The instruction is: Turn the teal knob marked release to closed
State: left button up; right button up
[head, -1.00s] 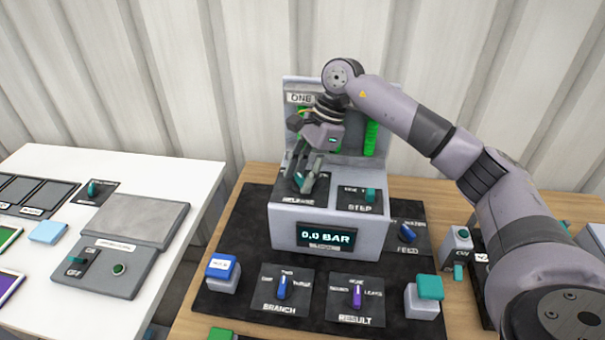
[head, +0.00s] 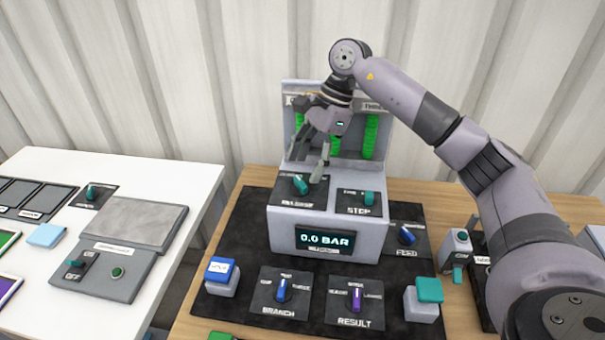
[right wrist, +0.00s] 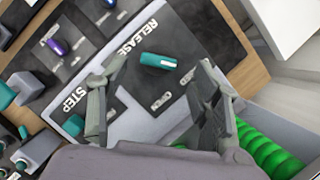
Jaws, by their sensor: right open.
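The teal release knob (head: 300,184) sits on a dark plate on top of the grey console (head: 283,238), left of the teal step knob (head: 369,197). In the head view it is turned aslant. In the right wrist view the release knob (right wrist: 159,60) shows whole beside the printed word RELEASE, with a pale mark at its right end. My left gripper is out of view.
The display (head: 325,240) reads 0.0 BAR. Green coils (head: 370,137) stand behind the gripper against the back panel. The blue branch knob (head: 282,291), purple result knob (head: 356,298) and blue feed knob (head: 407,235) are in front and to the right. A white table (head: 150,165) is at left.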

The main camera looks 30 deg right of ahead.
jog(key=v, duration=0.8)
jog(key=shift+s+f, duration=0.1)
